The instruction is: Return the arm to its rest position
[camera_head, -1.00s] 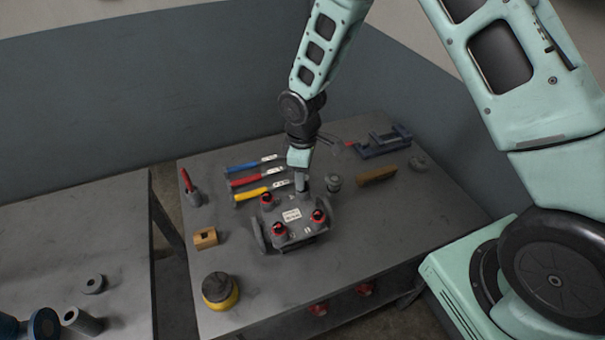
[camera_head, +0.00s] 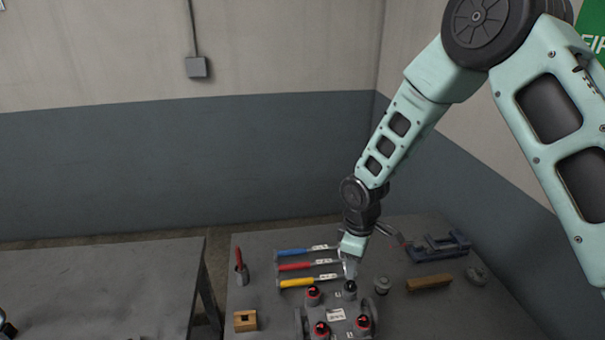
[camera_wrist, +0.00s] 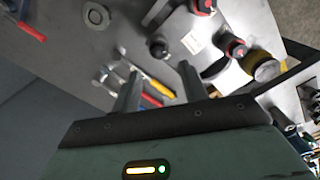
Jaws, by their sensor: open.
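My gripper (camera_head: 349,268) hangs from the raised arm over the workbench, pointing down, just behind and above a grey block-like fixture (camera_head: 336,315) with red-ringed black knobs. In the wrist view its two fingers (camera_wrist: 158,85) are apart with nothing held between them. A black knob (camera_wrist: 158,48) without a red ring shows beyond the fingertips; in the head view it sits close below the gripper (camera_head: 350,287). I cannot tell from the head view how large the gap to it is.
Blue, red and yellow-handled tools (camera_head: 308,267) lie left of the gripper. A vise (camera_head: 438,246), a brown block (camera_head: 429,283) and a round grey part (camera_head: 381,285) are to the right. A wooden block (camera_head: 245,320) is front left. A second table (camera_head: 100,285) stands at left.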

